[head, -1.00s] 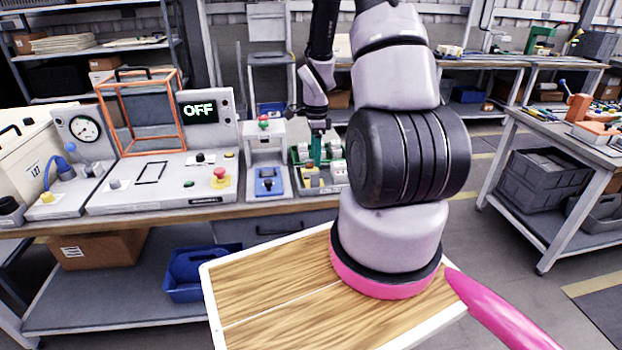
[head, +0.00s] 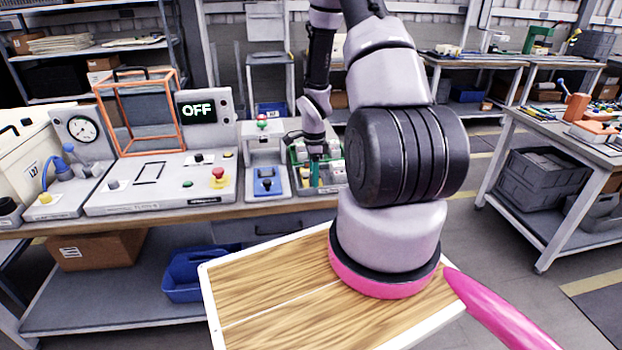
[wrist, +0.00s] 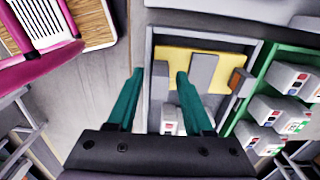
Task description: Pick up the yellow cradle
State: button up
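The yellow cradle (wrist: 174,58) shows in the wrist view as a flat yellow piece in a grey-walled tray (wrist: 148,62). A grey block (wrist: 204,70) covers part of its middle. My gripper (wrist: 160,74) has two teal fingers, spread apart with nothing between them. The left fingertip appears just left of the tray's wall, and the right one overlaps the yellow piece's near edge. I cannot tell the height gap.
Right of the tray, a green rack (wrist: 262,80) holds several white-and-grey blocks (wrist: 287,76). A brown block (wrist: 241,82) sits at the tray's right wall. In the head view, a blue-topped fixture (head: 266,182) and a control panel (head: 160,185) stand to the left.

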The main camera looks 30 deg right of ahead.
grip_shut()
jog(key=shift+r, duration=0.15)
